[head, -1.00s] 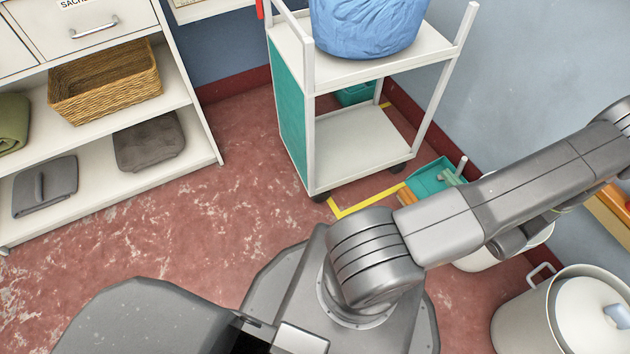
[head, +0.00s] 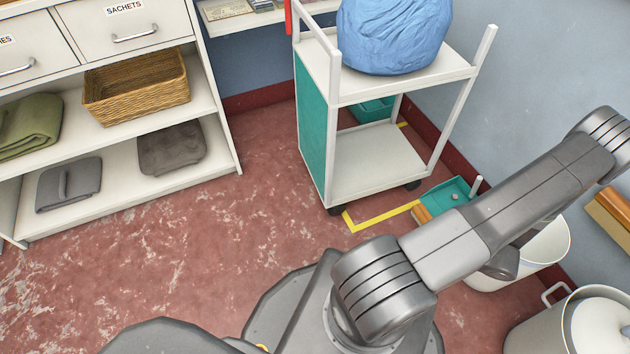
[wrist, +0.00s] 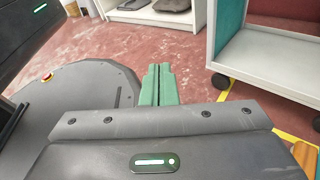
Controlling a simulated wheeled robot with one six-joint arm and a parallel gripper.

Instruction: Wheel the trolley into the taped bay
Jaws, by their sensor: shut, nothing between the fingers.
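The trolley (head: 378,167) is white with a teal side panel and carries a blue bundle (head: 395,35) on its top shelf. It stands upright near the wall. In the wrist view, my gripper (wrist: 157,85) has green fingers shut together, empty and apart from the trolley (wrist: 268,60), which is to the right.
A shelf unit (head: 120,145) with a basket (head: 137,88) and folded cloths stands left. A teal dustpan (head: 447,196) lies right of the trolley, against the wall side. A white bucket (head: 540,250) and a lidded pot (head: 560,325) stand at right. Floor between shelf and trolley is clear.

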